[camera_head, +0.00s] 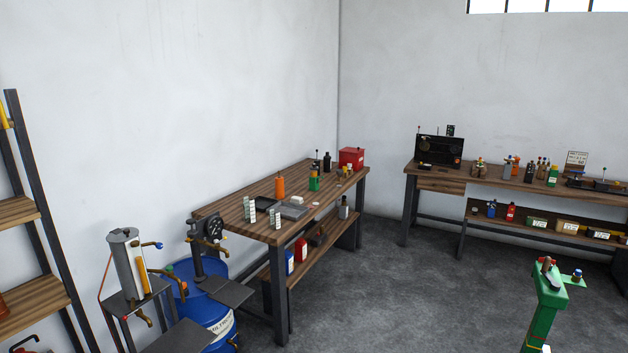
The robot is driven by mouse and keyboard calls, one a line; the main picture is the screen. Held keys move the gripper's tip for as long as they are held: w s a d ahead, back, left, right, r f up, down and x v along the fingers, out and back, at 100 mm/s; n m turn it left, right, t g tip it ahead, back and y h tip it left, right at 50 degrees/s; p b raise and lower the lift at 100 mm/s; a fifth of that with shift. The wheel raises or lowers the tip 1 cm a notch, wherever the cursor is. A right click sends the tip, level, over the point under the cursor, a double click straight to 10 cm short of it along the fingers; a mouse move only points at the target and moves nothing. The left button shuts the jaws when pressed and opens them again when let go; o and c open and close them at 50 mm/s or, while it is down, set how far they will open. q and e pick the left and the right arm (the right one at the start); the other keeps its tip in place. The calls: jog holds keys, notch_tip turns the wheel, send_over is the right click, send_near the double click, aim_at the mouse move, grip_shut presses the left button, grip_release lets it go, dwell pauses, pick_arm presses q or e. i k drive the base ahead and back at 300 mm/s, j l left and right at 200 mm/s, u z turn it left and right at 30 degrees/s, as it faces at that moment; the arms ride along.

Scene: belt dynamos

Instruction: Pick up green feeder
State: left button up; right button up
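No object is clearly marked as the green feeder. A tall green stand (545,313) is at the lower right, with a red and grey fitting on top and a small green side shelf that bears a blue-capped item. Its foot is cut off by the bottom edge. A small green container with an orange top (314,183) stands on the wooden workbench (235,208) in the middle. A green bottle (552,178) stands on the far right bench. I cannot tell which of these is the feeder. Neither of my grippers is in view.
A metal cylinder device (124,262) and a blue barrel (208,312) stand at the lower left, beside a shelf rack (28,210). The far bench (440,173) holds a black box and several bottles. Grey floor (400,295) is clear between the middle bench and the green stand.

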aim_at(314, 179)
jog(key=i, duration=1.6)
jog(key=i+l+u, duration=0.1)
jog(key=i, duration=1.5)
jog(key=i+l+u, duration=0.1)
jog(key=u, duration=0.7)
jog(key=i+l+u, duration=0.25)
jog(key=l, duration=0.2)
jog(key=i+l+u, duration=0.1)
jog(key=l+u, duration=0.15)
jog(key=l, duration=0.2)
jog(key=l+u, duration=0.25)
jog(key=l, duration=0.25)
jog(key=i+l+u, duration=0.1)
jog(key=l+u, duration=0.15)
jog(key=l, duration=0.3)
